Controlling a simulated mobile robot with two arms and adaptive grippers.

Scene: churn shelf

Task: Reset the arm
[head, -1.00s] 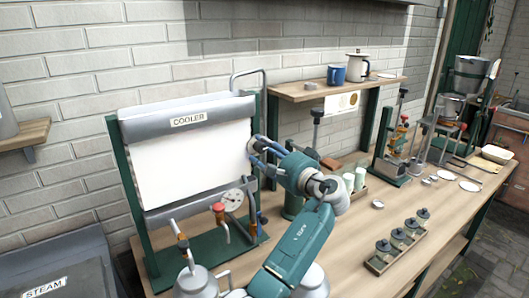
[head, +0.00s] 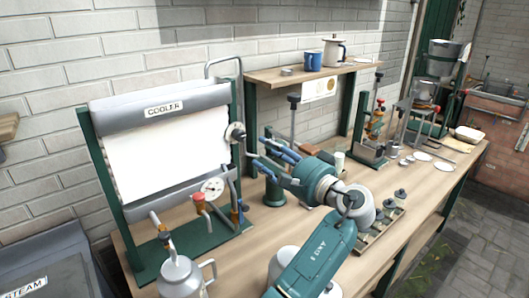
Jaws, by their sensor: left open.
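My left gripper (head: 259,146) is open and empty, with its blue fingers pointing left toward the cooler (head: 165,150). The fingers are a short way right of the round grey knob (head: 235,132) on the cooler's right side. In this view they look apart from the knob. My arm comes up from the bottom of the picture over the workbench and hides part of the bench top. My right gripper is not in view.
A metal can (head: 178,272) stands at the front under the cooler's tap. A tray of small jars (head: 383,232) is partly behind my wrist. The bench's right end holds stands and dishes.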

